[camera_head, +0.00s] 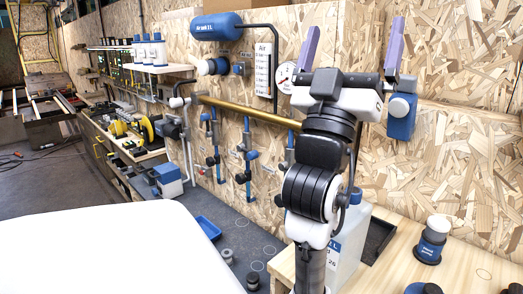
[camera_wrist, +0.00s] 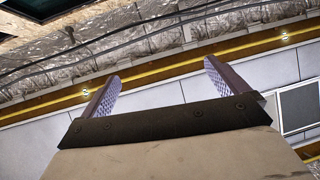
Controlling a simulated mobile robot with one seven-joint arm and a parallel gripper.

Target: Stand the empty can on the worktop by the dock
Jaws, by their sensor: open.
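My gripper (camera_head: 350,45) is raised in front of the wooden wall, its two purple fingers spread and pointing up. In the wrist view my gripper (camera_wrist: 162,80) is open with nothing between the fingers. A white container with a blue label (camera_head: 350,240) stands on the wooden worktop (camera_head: 460,272), partly hidden behind my arm. It may be the can; whether it is empty cannot be seen. A dark recessed tray (camera_head: 379,240) lies just right of it and may be the dock. My gripper is well above both and touches neither.
A blue jar with a white top (camera_head: 432,240) stands on the worktop at right. Small dark cylinders (camera_head: 253,281) and a blue tray (camera_head: 209,228) are on the lower grey surface. A brass pipe (camera_head: 250,112) runs along the wall. Bare worktop shows at lower right.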

